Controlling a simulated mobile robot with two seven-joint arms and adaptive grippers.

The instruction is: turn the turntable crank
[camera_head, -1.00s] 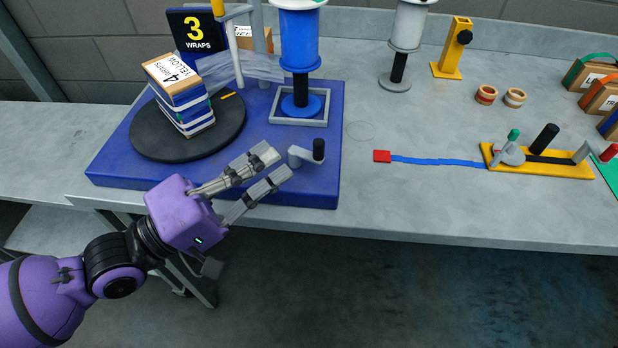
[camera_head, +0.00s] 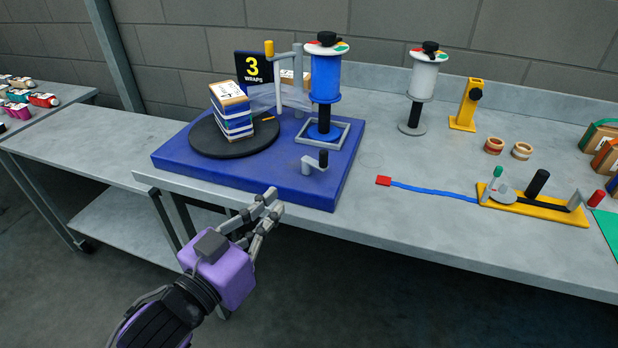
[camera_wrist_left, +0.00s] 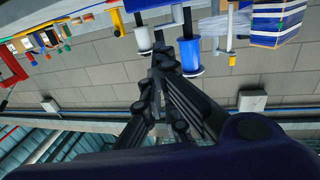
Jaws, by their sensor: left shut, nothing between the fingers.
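The turntable crank (camera_head: 314,166) is a grey arm with a black upright knob, at the front right of the blue turntable base (camera_head: 262,180). The round black turntable (camera_head: 205,140) carries a stack of boxes (camera_head: 232,112) bound with blue and white bands. My left gripper (camera_head: 271,200) is in front of the base, apart from the crank and to its lower left. Its fingers are together with nothing between them; they also show in the left wrist view (camera_wrist_left: 165,55). My right gripper is not in view.
A blue film roll (camera_head: 325,80) stands behind the crank, with a "3 WRAPS" sign (camera_head: 253,68) behind the boxes. A yellow strapping tool (camera_head: 540,207) with a blue strap lies at the right.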

